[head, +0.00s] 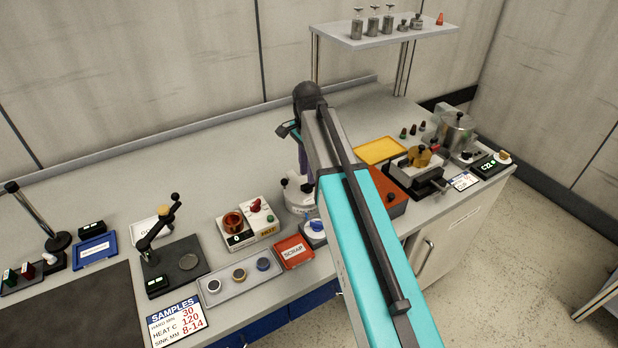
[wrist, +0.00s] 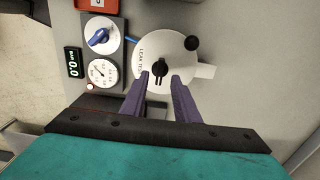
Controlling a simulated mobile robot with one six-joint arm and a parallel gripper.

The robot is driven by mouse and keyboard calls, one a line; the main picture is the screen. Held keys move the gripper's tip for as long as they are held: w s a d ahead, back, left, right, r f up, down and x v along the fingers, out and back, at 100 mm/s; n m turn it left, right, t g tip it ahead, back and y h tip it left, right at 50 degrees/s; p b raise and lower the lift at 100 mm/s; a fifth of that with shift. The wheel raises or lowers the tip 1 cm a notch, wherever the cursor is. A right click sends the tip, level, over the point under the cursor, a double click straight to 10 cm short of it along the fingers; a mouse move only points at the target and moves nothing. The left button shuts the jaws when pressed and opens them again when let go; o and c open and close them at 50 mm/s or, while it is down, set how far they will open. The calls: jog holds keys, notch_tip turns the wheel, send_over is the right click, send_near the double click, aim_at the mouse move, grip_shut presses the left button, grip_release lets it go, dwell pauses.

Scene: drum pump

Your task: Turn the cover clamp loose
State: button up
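The leak test pot with its round white cover (wrist: 150,40) is under my gripper in the wrist view. A small black clamp handle (wrist: 159,68) sits near the cover's middle, its slotted bar pointing toward my gripper. A round black knob (wrist: 192,43) is near the cover's right edge. My gripper (wrist: 162,77) is open, with one purple finger on each side of the clamp handle and a gap on both sides. I cannot tell whether the fingertips are down at its height. In the head view my arm partly hides the white pot (head: 297,198).
A panel beside the pot holds a blue dial (wrist: 99,36), a gauge (wrist: 103,74) and a display (wrist: 73,62) reading about 0.0. A red scrap tray (head: 293,251) and a hot unit (head: 247,224) stand to the left. An orange box (head: 388,194) is at the right.

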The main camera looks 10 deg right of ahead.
aim_at(308, 186)
jog(key=shift+f+p, duration=0.4)
jog(key=shift+f, duration=1.45)
jog(key=shift+c, duration=0.4)
